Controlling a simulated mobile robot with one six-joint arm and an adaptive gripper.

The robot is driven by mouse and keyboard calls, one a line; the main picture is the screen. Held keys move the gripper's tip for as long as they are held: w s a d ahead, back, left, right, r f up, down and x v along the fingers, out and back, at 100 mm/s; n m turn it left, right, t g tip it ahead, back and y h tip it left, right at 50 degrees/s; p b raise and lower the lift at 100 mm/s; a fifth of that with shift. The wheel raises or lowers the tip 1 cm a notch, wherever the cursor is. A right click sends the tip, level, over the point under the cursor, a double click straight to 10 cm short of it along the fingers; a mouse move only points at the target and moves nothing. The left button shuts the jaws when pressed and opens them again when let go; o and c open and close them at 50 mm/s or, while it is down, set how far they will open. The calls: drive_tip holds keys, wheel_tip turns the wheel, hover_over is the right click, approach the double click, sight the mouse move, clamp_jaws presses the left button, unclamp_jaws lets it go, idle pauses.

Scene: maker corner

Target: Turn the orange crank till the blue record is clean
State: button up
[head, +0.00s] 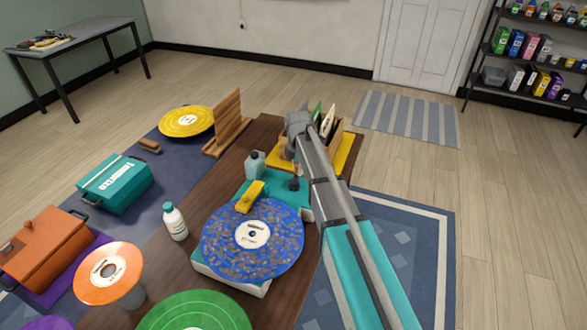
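The blue record (253,237) lies flat on a teal and white machine (231,281). Brown specks are spread over its blue surface, and its centre label is white. A yellow piece (250,196) reaches over the record's far edge. A small dark and reddish part (294,183) stands at the machine's far right, close beside my arm. I cannot tell whether it belongs to the orange crank, and no crank shows clearly. I cannot make out my gripper's fingers.
A white bottle (175,223) and a grey-blue bottle (255,164) stand near the machine. An orange record (107,273) and a green record (195,316) are on the left and front. A wooden rack (228,124) and a record crate stand at the back.

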drive_tip(key=shift+w, duration=0.1)
clamp_jaws()
drive_tip(key=shift+a, duration=0.45)
drive_tip(key=shift+d, duration=0.45)
drive_tip(key=o, duration=0.7)
unclamp_jaws()
drive_tip(key=shift+o, duration=0.2)
